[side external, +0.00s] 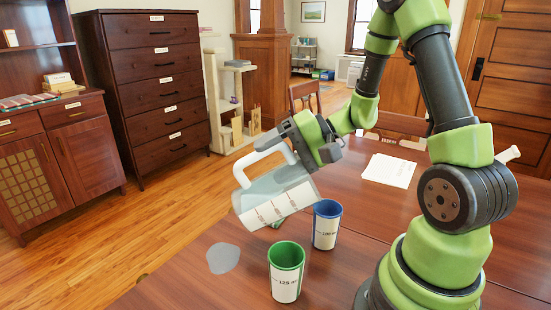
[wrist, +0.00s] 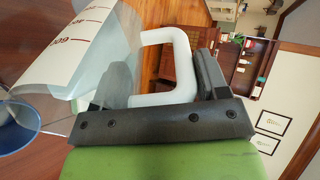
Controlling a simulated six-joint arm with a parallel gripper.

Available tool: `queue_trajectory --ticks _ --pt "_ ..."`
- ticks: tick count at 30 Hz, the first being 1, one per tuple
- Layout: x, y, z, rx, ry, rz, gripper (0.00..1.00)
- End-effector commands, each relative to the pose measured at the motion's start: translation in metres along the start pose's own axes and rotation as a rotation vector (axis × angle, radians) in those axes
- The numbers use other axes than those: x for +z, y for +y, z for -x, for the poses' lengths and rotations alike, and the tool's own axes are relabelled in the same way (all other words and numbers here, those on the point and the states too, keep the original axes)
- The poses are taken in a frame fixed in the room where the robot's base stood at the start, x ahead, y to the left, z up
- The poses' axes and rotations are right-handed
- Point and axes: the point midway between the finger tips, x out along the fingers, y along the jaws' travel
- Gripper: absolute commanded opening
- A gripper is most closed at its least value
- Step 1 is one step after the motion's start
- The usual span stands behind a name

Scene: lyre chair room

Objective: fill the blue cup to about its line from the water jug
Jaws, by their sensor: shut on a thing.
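The clear water jug (side external: 277,204) has a white scale band and a white handle (side external: 262,157). My gripper (side external: 296,137) is shut on the handle, which also shows between the jaws in the wrist view (wrist: 168,62). The jug is held tilted above the table, just left of and above the blue cup (side external: 326,229). The blue cup stands upright, with a white label marked with a line. Its rim shows at the left edge of the wrist view (wrist: 18,132). I cannot tell the water level in the cup or see a stream.
A green cup (side external: 286,263) with a white label stands in front of the blue cup. A grey, translucent flat patch (side external: 223,258) lies on the table (side external: 185,280) to its left. White papers (side external: 389,171) lie farther back.

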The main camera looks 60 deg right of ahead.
Motion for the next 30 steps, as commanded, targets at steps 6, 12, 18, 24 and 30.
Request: queue_trajectory --ticks 6,12,18,24,30 --pt "0.000 -0.001 0.006 -0.046 0.002 -0.003 0.24" --pt "0.000 -0.001 0.006 -0.051 0.001 0.000 0.24" --pt "0.000 -0.001 0.008 -0.071 0.001 -0.001 0.24" --pt "0.000 -0.001 0.008 -0.070 0.001 0.000 0.24" --pt "0.001 -0.001 -0.002 0.004 -0.005 0.008 0.24"
